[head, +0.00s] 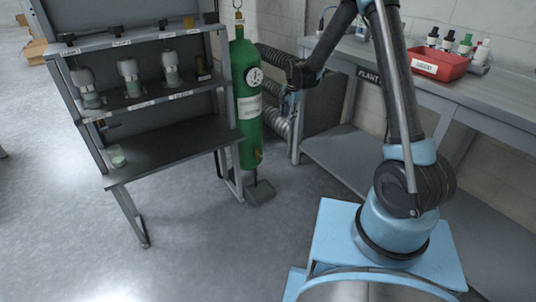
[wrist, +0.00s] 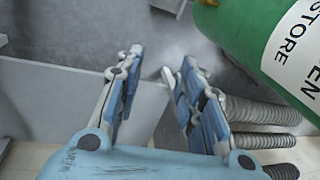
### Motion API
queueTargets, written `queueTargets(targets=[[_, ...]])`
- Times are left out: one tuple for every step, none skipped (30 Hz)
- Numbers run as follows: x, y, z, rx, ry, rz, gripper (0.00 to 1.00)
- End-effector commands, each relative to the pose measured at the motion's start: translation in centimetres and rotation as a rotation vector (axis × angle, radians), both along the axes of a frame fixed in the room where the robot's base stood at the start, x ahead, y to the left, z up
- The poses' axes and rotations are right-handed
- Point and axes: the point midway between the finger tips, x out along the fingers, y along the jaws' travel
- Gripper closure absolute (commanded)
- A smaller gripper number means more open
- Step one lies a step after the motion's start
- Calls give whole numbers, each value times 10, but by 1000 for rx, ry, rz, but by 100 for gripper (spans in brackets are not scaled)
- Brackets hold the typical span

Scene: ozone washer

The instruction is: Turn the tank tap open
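The green tank (head: 243,120) stands upright beside the shelf rack in the head view, with a round dial and a white label on it. A small brownish fitting (head: 258,154) shows low on its right side; I cannot tell for sure that it is the tap. The tank (wrist: 235,25) also fills the upper right corner of the wrist view, with part of its label. My gripper (wrist: 161,62) is open and empty, its two blue-grey fingers apart, with the tank to their upper right. In the head view my gripper (head: 289,103) is just right of the tank, partly hidden by my wrist.
Grey corrugated hoses (head: 275,122) run behind the tank and gripper. A shelf rack (head: 165,152) with several grey-capped jars and a small cup stands left. A bench (head: 465,92) with a red bin (head: 438,64) and bottles stands right. The floor (head: 210,240) in front is clear.

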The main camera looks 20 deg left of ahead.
Motion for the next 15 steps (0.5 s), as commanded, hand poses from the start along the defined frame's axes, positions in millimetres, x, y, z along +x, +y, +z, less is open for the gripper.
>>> queueTargets(targets=[[2,16,-16,4,4,-9,65],[2,23,-25,7,7,-17,65],[2,32,-35,10,10,-28,65],[2,39,-43,13,12,-35,65],[2,45,-50,14,14,-42,65],[1,53,-59,17,17,-50,65],[1,58,-65,19,19,-57,65],[0,62,-71,20,21,-63,65],[0,67,-78,22,22,-69,65],[-1,70,-82,23,24,-73,65],[-1,73,-85,24,25,-78,65],[-2,76,-90,25,26,-80,65],[-2,78,-92,25,27,-82,65],[-2,79,-94,26,28,-84,65],[-2,80,-96,26,28,-86,65]])
